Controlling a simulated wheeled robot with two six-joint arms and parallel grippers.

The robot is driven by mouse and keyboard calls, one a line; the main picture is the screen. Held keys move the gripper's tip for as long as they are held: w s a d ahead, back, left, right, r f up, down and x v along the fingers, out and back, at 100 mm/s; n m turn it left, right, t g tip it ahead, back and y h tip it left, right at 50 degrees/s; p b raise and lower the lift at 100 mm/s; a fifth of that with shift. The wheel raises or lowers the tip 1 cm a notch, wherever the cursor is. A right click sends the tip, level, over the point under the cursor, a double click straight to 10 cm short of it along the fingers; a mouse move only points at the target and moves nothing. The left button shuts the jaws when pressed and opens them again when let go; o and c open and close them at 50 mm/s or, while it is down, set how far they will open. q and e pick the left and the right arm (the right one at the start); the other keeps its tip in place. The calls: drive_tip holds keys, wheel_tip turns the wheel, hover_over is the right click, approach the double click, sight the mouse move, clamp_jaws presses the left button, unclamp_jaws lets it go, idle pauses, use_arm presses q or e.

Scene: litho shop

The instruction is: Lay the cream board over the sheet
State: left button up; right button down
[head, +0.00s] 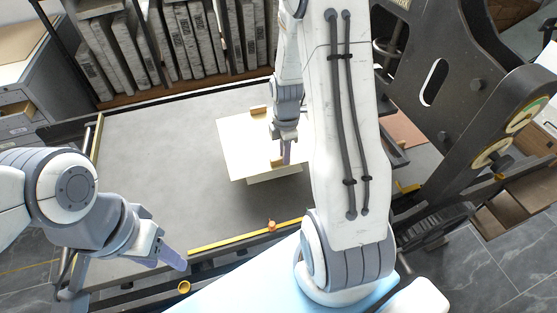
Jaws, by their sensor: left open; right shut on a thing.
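The cream board (238,150) is over the middle-right of the grey press bed (160,170), with small tan blocks on its top. My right gripper (286,155) points down at the board's near right part and is shut on it, apparently by the near tan block. A pale edge (275,179) shows below the board's near side; I cannot tell whether it is the sheet or what bears it. Any other part of the sheet is hidden. I cannot tell whether the board touches what is below. My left gripper (174,260) is open and empty near the bed's front left edge.
A rack of grey stone slabs (190,42) stands behind the bed. A yellow strip (235,237) runs along the bed's front edge. The dark press frame (450,90) stands at the right. The bed's left half is clear.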

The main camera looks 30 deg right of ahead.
sight(279, 163)
drive_tip(key=shift+w+a+f, duration=0.45)
drive_tip(key=shift+w+f, duration=0.05)
drive_tip(key=shift+w, duration=0.2)
drive_tip(key=shift+f, duration=2.15)
drive_tip(key=c, duration=0.8)
unclamp_jaws()
